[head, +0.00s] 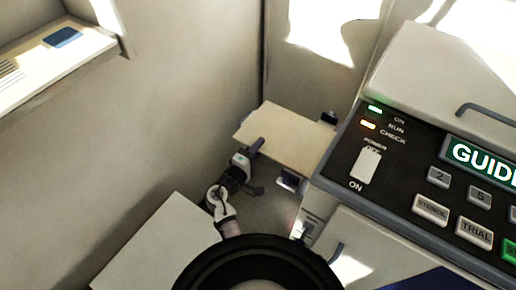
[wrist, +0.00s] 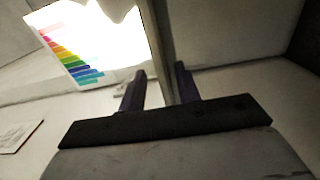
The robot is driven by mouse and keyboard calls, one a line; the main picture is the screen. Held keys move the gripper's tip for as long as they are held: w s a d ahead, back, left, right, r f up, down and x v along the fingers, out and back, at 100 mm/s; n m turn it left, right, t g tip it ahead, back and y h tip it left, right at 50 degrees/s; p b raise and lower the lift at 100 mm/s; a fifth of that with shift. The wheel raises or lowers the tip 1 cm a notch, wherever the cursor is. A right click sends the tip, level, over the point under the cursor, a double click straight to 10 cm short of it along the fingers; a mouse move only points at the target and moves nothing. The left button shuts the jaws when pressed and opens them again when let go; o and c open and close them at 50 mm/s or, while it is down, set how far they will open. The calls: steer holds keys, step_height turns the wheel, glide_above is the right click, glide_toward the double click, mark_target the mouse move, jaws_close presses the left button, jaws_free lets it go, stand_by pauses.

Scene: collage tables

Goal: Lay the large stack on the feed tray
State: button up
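My gripper (head: 259,144) is at the left edge of a flat cream slab in the head view. In the wrist view its two dark fingers (wrist: 160,88) stand apart, with no stack visible between them. The cream slab (head: 288,138) juts from the left side of the machine, between two small dark guides. It looks like the feed tray, but I cannot tell whether a paper stack lies flat on it. No separate large stack can be made out in either view.
The machine (head: 420,130) with its button panel fills the right side. A bare cream table (head: 150,245) is at the lower left. A shelf (head: 50,65) with a blue item (head: 62,37) is at the upper left. The wrist view shows a colour chart (wrist: 75,50) and walls.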

steer(key=shift+f, duration=0.1)
steer(key=b+v, duration=0.2)
steer(key=v, duration=1.1)
steer(key=shift+s+a+b, duration=0.2)
steer(key=shift+s+b, duration=0.15)
steer(key=shift+s, duration=0.1)
